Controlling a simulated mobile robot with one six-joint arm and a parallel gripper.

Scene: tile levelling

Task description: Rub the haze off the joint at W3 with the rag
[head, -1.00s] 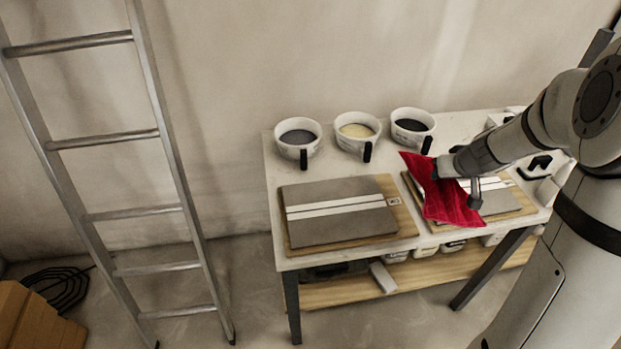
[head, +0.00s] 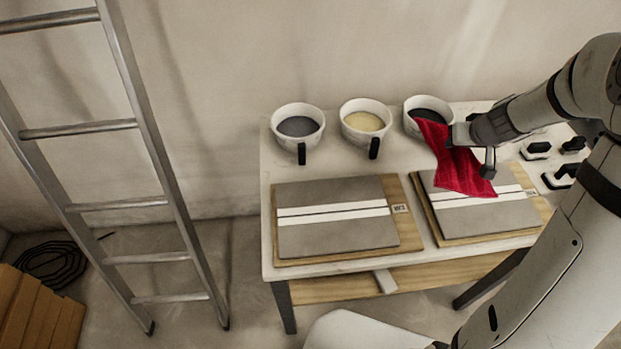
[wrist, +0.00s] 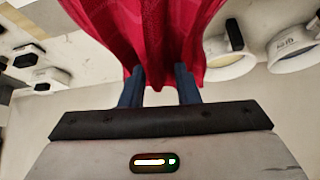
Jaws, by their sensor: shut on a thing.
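My gripper (head: 472,148) is shut on the red rag (head: 462,172), which hangs down in front of the right sample board (head: 438,226) and hides part of its tile. In the wrist view the rag (wrist: 150,35) sits between the two dark fingers of my gripper (wrist: 160,80). The left sample board (head: 408,226) carries a grey tile (head: 335,240) with two pale strips and a dark joint line between them. Its small label (head: 401,209) seems to read W3, though the print is tiny. The rag is apart from that left tile. I cannot tell any haze on the joint.
Three white handled bowls stand along the back: dark grey (head: 298,127), cream (head: 366,123) and dark (head: 427,113). Black-handled tools (head: 536,150) lie at the right end of the worktable (head: 340,171). A ladder (head: 150,140) leans at the left. A narrow strip is clear between bowls and boards.

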